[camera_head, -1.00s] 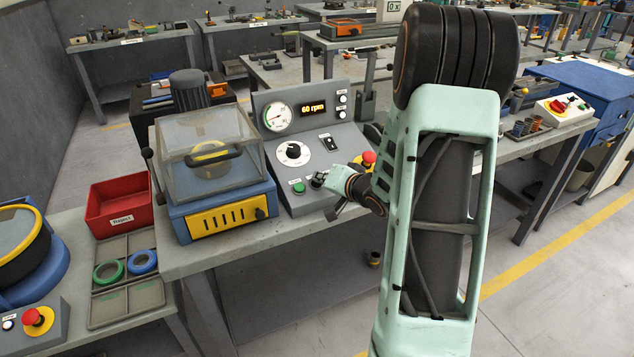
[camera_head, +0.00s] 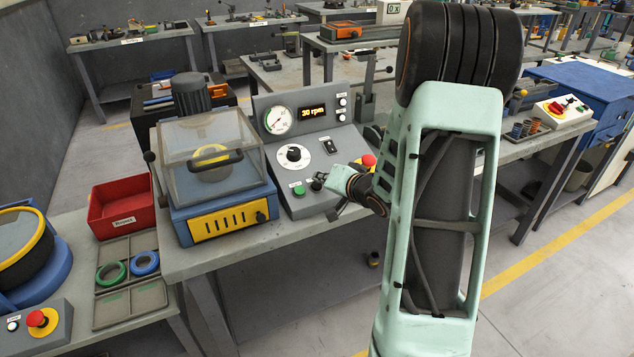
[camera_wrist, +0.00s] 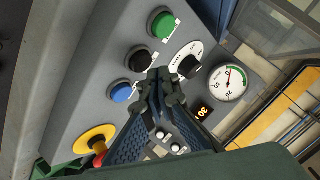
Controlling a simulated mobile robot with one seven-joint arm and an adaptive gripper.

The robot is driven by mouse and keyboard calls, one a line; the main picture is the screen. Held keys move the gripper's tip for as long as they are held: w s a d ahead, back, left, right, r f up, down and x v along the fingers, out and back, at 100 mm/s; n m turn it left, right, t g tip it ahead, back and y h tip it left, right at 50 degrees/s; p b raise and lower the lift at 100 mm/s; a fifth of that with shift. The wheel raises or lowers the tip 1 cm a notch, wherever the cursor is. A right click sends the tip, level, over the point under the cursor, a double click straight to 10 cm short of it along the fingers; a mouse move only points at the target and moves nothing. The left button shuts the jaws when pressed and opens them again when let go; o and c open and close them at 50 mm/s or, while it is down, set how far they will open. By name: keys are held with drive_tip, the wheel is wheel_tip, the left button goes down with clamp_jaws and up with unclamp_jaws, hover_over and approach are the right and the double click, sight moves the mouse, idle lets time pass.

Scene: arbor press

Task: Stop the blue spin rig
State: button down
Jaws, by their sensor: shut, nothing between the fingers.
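The blue spin rig (camera_head: 215,215) stands on the middle bench under a clear cover (camera_head: 205,150). Its grey control panel (camera_head: 325,165) has a display (camera_head: 312,111) reading 30 rpm and a round gauge (camera_head: 278,121). In the wrist view the panel shows a green button (camera_wrist: 162,23), a black button (camera_wrist: 138,60), a blue button (camera_wrist: 120,92), a dark knob (camera_wrist: 187,67) and a red emergency stop on yellow (camera_wrist: 97,145). My gripper (camera_wrist: 160,78) is shut and empty over the panel, near the black and blue buttons; whether it touches one cannot be told.
A red bin (camera_head: 120,207) and a grey tray (camera_head: 132,305) with green and blue rings lie left of the rig. Another blue machine (camera_head: 40,275) with its own red stop button (camera_head: 36,318) is at far left. Benches stand behind; open floor lies to the right.

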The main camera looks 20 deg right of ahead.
drive_tip(key=r+p, duration=0.1)
drive_tip(key=s+r+p, duration=0.1)
drive_tip(key=r+p, duration=0.2)
drive_tip(key=shift+s+r+p, duration=0.3)
drive_tip(key=shift+r+p, duration=0.1)
drive_tip(key=shift+f, duration=0.15)
idle(0.6)
